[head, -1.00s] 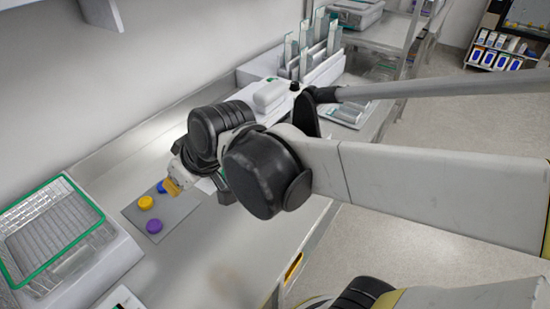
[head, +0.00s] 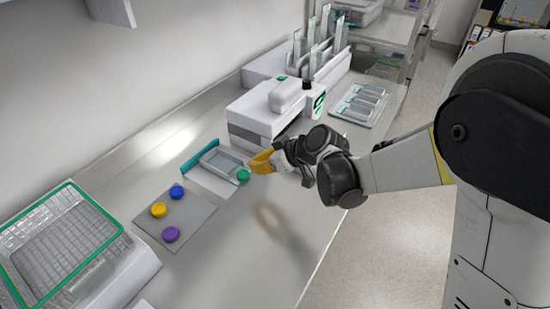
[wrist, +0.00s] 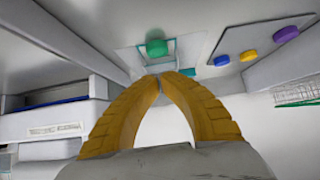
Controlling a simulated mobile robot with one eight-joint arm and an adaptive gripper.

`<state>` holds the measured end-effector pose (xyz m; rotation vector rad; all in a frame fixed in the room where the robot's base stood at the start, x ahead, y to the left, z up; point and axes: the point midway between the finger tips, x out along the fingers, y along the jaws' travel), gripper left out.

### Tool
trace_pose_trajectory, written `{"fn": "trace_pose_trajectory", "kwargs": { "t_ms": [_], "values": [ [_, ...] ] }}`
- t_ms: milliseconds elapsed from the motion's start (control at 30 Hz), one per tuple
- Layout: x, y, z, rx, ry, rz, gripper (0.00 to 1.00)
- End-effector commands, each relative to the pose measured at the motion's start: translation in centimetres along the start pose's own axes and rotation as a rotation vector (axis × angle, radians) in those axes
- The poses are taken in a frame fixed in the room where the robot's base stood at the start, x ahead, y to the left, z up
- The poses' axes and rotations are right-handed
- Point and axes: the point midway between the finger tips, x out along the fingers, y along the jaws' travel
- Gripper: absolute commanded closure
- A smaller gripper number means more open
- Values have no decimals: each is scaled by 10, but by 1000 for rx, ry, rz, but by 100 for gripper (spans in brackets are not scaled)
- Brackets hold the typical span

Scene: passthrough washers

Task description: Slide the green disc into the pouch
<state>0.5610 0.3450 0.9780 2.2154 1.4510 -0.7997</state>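The green disc (head: 243,175) lies at the near right edge of the pouch (head: 205,178), a flat pale piece with a teal edge and a raised clear-grey rim. In the wrist view the green disc (wrist: 157,47) is just beyond my fingertips, with the pouch's teal outline (wrist: 143,56) around and behind it. My gripper (head: 255,165) has yellow fingers and hovers just right of the disc. In the wrist view its fingertips (wrist: 163,76) come together with nothing visible between them. I cannot tell whether they touch the disc.
A grey mat (head: 188,224) at left holds a blue disc (head: 177,192), a yellow disc (head: 159,210) and a purple disc (head: 171,234). A green-rimmed wire basket (head: 62,247) stands further left. A white sealer-like machine (head: 265,115) stands behind my gripper. The front counter is clear.

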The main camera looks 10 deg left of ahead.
Motion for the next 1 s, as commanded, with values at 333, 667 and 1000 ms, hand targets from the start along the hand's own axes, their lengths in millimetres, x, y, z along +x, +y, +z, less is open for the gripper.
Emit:
{"fn": "trace_pose_trajectory", "kwargs": {
  "t_ms": [333, 667, 1000],
  "values": [
    [21, 1, 26, 2, -1, 2, 100],
    [42, 0, 52, 3, -1, 2, 100],
    [42, 1, 52, 3, -1, 2, 100]
  ]
}}
